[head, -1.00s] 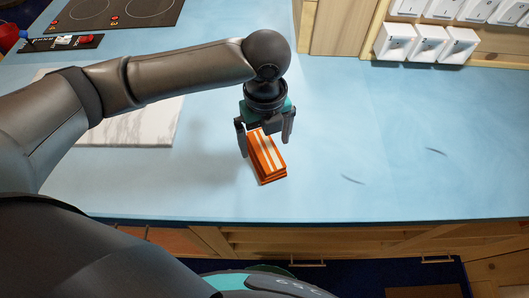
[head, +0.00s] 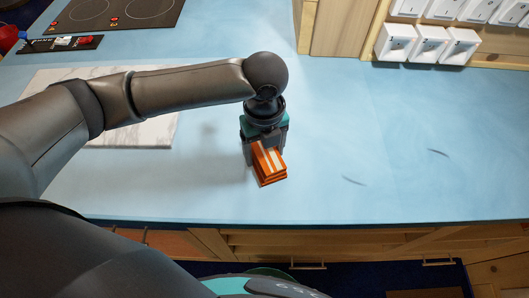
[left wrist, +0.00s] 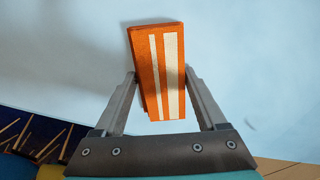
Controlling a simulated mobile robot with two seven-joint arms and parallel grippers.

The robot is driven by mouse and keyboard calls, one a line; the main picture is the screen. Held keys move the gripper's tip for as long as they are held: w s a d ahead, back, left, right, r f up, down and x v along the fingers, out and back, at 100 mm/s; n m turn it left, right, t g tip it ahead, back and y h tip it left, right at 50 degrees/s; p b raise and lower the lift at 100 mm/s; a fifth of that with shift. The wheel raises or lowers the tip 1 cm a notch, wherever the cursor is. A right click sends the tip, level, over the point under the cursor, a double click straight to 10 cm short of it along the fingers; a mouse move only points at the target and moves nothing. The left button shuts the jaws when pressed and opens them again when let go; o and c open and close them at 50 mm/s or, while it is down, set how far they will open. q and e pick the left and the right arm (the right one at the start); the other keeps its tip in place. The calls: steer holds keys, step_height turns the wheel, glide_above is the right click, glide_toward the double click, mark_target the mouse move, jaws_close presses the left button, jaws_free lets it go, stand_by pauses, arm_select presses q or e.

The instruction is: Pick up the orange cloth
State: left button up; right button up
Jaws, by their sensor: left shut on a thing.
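The orange cloth (head: 268,163) is a folded stack with white stripes on the blue counter, near its front edge. My left gripper (head: 262,152) comes down over the cloth's far end and is shut on it. In the left wrist view the cloth (left wrist: 158,70) lies between the two fingers of the left gripper (left wrist: 160,82), one on each side. I cannot tell whether the cloth is off the counter. My right gripper is not in view.
A marble board (head: 130,132) lies on the counter at the left, under my left arm. A cooktop (head: 120,12) is at the back left. White boxes (head: 428,44) stand at the back right. The counter (head: 400,140) right of the cloth is clear.

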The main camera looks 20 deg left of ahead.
mark_target(264, 151)
arm_select(q)
steer(key=c, duration=0.4)
step_height(264, 151, up, 20)
steer(key=p, duration=0.4)
steer(key=o, duration=0.9)
steer(key=c, duration=0.6)
